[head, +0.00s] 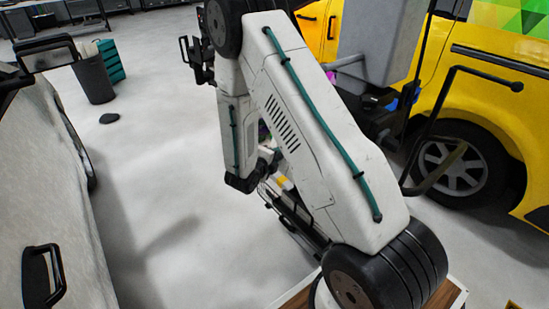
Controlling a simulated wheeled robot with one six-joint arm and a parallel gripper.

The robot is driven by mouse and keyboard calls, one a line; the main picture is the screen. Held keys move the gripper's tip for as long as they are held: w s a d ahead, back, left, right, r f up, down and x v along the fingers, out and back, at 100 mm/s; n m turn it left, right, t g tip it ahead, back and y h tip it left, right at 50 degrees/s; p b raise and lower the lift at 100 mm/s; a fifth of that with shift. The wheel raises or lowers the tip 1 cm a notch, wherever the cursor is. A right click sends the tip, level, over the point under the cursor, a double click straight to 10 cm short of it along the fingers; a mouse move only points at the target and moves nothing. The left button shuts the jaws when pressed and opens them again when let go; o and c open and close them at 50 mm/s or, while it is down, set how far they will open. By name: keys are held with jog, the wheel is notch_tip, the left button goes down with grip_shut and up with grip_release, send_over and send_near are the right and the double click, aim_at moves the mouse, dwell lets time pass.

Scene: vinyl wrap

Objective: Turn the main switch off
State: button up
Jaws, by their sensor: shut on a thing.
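I cannot make out the main switch in the head view. My white arm with teal cables fills the middle of the picture, bending at the top and coming down again on the left. The fingers of my gripper cannot be made out; the arm's far end runs down behind my large white link. What the gripper touches or holds is hidden.
A yellow vehicle (469,104) with a dark wheel (456,166) stands at the right. A pale vehicle-like body (45,190) lines the left edge. A dark bin (95,79) and teal crates (110,61) stand at the back left.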

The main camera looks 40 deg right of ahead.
jog(key=o, duration=1)
jog(key=v, duration=0.8)
jog(key=shift+f, duration=0.1)
